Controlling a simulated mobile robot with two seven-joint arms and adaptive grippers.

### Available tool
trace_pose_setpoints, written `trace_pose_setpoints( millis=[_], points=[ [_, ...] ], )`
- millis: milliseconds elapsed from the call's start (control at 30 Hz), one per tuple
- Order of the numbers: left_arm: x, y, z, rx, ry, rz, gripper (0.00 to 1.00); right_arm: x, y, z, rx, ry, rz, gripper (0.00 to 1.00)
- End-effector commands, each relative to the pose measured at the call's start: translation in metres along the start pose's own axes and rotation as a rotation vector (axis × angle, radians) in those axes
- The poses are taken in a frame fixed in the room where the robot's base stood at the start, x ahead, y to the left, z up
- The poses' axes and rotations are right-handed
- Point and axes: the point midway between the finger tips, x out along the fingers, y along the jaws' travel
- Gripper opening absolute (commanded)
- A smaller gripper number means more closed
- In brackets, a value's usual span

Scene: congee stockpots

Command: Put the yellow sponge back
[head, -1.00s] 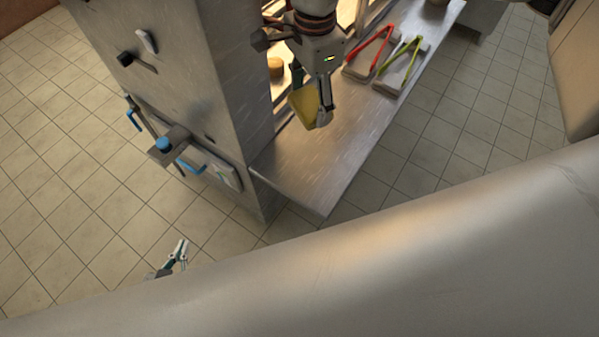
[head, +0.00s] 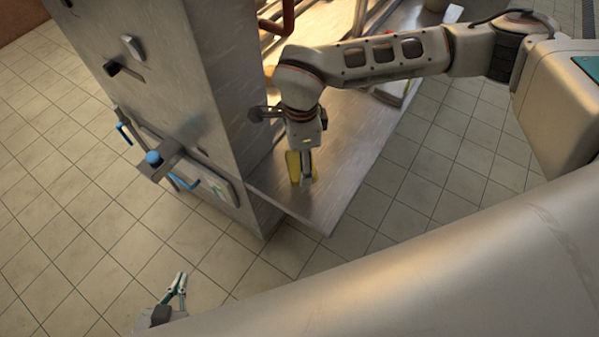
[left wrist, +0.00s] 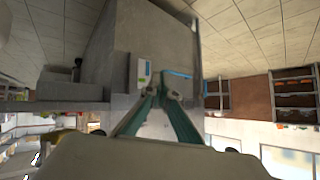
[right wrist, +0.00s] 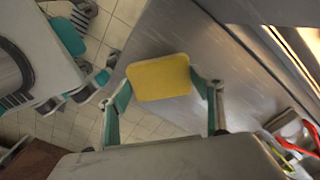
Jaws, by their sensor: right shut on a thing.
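The yellow sponge (head: 293,166) is between the fingers of my right gripper (head: 305,170), over the near end of the steel shelf (head: 340,170). In the right wrist view the sponge (right wrist: 160,78) spans the gap between both fingertips, its broad face to the camera. I cannot tell whether its lower edge touches the shelf. My left gripper (head: 180,284) is empty and low over the floor at the lower left. In the left wrist view its fingers (left wrist: 163,90) converge with almost no gap.
A tall steel cabinet (head: 195,90) stands left of the shelf, with blue-handled tools (head: 153,158) on its side. Red tongs (right wrist: 290,146) lie farther along the shelf. The near shelf surface is bare. Tiled floor (head: 400,190) lies to the right.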

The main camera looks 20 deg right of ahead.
Motion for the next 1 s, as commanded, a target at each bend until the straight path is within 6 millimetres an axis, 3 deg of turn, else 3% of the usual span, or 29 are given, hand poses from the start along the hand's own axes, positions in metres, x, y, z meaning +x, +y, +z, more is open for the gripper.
trace_pose_setpoints(
  millis=[100, 267, 567, 967, 1000],
  points=[
    [0.001, 0.000, 0.001, 0.002, 0.001, -0.001, 0.00, 0.018, 0.000, 0.000, 0.000, -0.001, 0.002, 0.42],
    [0.002, -0.002, -0.006, 0.003, 0.013, -0.004, 0.00, 0.025, -0.001, 0.000, 0.000, -0.001, -0.001, 0.42],
    [0.005, 0.002, 0.006, 0.003, -0.001, 0.002, 0.00, 0.064, 0.001, 0.000, -0.001, 0.000, 0.003, 0.42],
    [0.004, 0.000, -0.007, 0.006, 0.021, -0.001, 0.00, 0.067, 0.000, 0.000, -0.001, -0.001, -0.001, 0.42],
    [0.004, 0.000, -0.007, 0.006, 0.021, -0.001, 0.00, 0.068, 0.000, 0.000, -0.001, -0.001, -0.002, 0.68]
  ],
)
